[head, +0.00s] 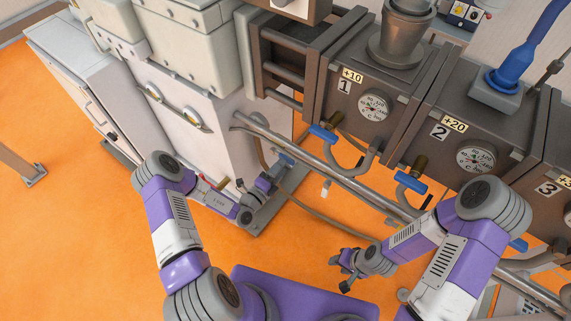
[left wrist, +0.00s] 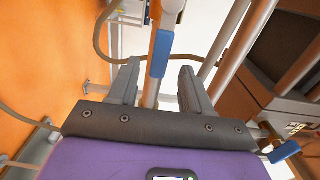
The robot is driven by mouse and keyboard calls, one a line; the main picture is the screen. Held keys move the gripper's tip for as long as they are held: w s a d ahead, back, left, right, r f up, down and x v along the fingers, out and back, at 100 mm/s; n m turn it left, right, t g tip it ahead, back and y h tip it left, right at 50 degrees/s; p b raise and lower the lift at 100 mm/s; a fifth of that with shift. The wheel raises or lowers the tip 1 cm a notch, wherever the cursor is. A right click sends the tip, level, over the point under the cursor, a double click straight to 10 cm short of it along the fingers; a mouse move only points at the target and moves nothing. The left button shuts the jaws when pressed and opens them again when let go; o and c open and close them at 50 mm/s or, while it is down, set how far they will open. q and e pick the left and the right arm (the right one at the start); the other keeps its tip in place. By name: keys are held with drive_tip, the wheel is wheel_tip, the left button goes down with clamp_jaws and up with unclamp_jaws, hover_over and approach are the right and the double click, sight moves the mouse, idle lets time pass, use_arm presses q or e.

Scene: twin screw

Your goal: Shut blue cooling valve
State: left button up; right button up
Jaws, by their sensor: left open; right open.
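A small blue valve handle (head: 285,159) sits on a pipe low beside the white cabinet in the head view. In the left wrist view, the blue handle (left wrist: 161,54) shows between and just beyond the two finger tips of my left gripper (left wrist: 160,82). That gripper is open, with a pipe running behind the gap; I cannot tell whether a finger touches the handle. In the head view my left gripper (head: 272,174) is small and partly hidden by its own wrist. My right gripper (head: 343,271) is open and empty above the orange floor.
Other blue handles hang below unit 1 (head: 323,132) and unit 2 (head: 410,182). Long grey pipes (head: 330,160) run diagonally in front of the dark units. A white cabinet (head: 205,140) stands behind my left arm. A thin hose (head: 320,215) loops over the open floor.

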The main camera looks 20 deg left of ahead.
sight(283, 155)
use_arm(q)
drive_tip(key=x, duration=0.3)
drive_tip(key=shift+w+d+b, duration=0.15)
drive_tip(key=shift+w+b, duration=0.1)
drive_tip(key=shift+b, duration=0.1)
clamp_jaws()
